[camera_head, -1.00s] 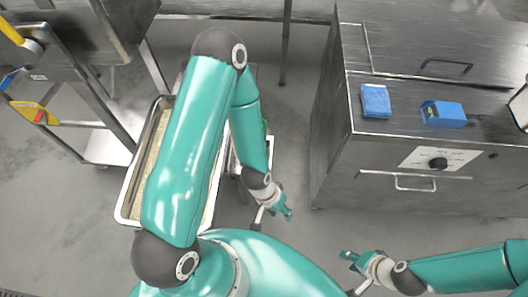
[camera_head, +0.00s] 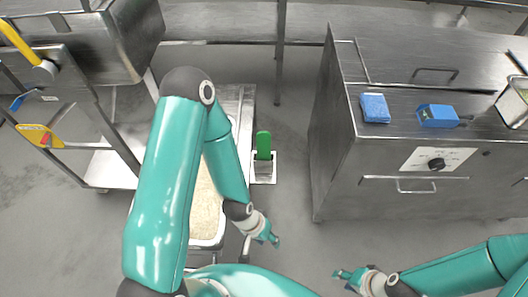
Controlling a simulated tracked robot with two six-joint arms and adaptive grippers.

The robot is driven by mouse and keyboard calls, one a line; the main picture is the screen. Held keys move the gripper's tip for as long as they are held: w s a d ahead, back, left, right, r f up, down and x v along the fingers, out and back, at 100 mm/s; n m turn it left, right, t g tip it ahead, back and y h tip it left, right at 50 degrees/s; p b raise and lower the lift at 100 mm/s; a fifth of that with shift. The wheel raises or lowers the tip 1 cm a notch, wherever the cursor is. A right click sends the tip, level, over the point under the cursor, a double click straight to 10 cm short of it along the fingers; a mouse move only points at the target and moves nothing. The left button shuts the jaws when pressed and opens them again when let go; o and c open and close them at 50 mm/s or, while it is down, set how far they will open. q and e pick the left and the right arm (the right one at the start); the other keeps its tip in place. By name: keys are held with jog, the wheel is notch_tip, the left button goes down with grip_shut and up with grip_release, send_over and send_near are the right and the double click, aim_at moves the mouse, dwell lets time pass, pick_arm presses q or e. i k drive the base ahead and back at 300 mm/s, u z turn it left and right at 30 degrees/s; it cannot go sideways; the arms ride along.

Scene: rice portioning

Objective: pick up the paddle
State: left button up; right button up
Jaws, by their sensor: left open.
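A green-handled paddle (camera_head: 263,143) stands upright in a small metal holder (camera_head: 262,168) near the middle of the head view. Its lower part is hidden in the holder. My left gripper (camera_head: 258,245) is below the paddle in the picture, apart from it. Its fingers are spread and empty. My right gripper (camera_head: 347,281) is at the bottom, right of centre, away from the paddle. Its fingers look spread with nothing between them, though the lower one is near the picture's edge. A metal pan of rice (camera_head: 206,212) is partly hidden behind my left arm.
A steel cart (camera_head: 105,170) stands at the left. Open floor lies between the holder and the cabinet.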

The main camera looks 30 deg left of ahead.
aim_at(263, 138)
jog(key=i, duration=0.85)
jog(key=z, duration=0.05)
